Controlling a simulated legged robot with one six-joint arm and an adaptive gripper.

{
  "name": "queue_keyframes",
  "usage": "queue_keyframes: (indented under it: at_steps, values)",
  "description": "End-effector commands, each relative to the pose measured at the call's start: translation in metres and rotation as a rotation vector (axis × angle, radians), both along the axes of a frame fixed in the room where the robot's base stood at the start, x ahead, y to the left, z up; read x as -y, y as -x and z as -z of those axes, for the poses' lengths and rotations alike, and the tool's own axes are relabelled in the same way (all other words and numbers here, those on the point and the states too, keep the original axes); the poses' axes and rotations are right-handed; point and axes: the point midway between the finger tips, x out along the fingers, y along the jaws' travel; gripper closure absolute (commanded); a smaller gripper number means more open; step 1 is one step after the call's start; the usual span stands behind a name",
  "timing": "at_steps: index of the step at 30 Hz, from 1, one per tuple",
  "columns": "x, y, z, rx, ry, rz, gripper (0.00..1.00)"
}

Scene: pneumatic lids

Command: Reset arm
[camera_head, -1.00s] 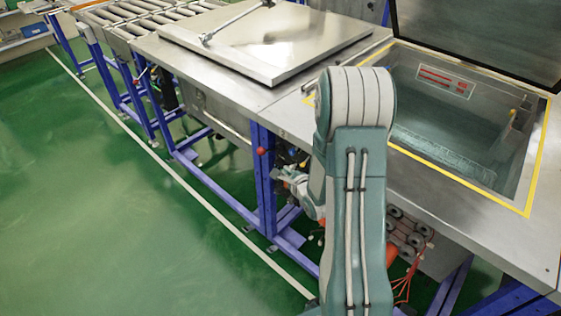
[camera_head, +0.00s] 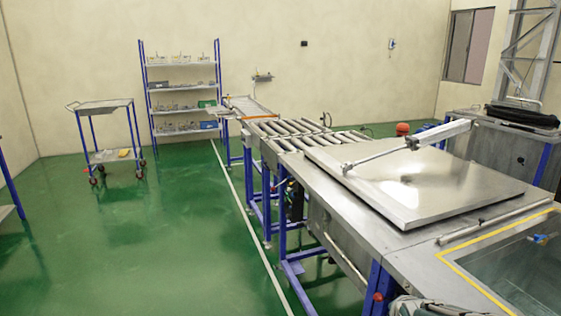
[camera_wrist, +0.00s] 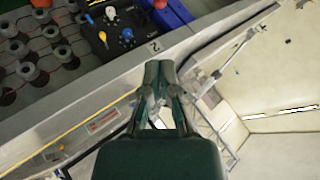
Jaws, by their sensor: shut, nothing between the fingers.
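My gripper (camera_wrist: 160,82) shows in the wrist view, shut and empty, with its fingertips together. It points toward the steel bench edge (camera_wrist: 80,106), which carries a label with the number 2. In the head view only a small piece of my arm shows at the bottom edge, and the gripper is out of that view. A closed steel lid (camera_head: 415,185) with a piston rod (camera_head: 405,147) lies on the bench. The open tank (camera_head: 510,275) with a yellow border is at the lower right, partly cut off.
A roller conveyor (camera_head: 295,135) runs behind the lid. A shelf rack (camera_head: 182,97) and a wheeled cart (camera_head: 105,130) stand at the back left. The green floor (camera_head: 140,235) left of the white line is clear. A control panel (camera_wrist: 125,28) with coloured knobs shows in the wrist view.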

Motion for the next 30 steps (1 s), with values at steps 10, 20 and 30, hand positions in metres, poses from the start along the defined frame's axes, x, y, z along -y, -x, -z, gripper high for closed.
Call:
queue_keyframes:
  at_steps: [10,20,30]
  values:
    - [-0.056,0.097,-0.058,-0.246,0.327,-0.45,1.0]
    - [-0.092,0.183,-0.077,-0.379,0.498,-0.864,1.0]
    - [-0.094,0.189,-0.077,-0.389,0.51,-0.899,1.0]
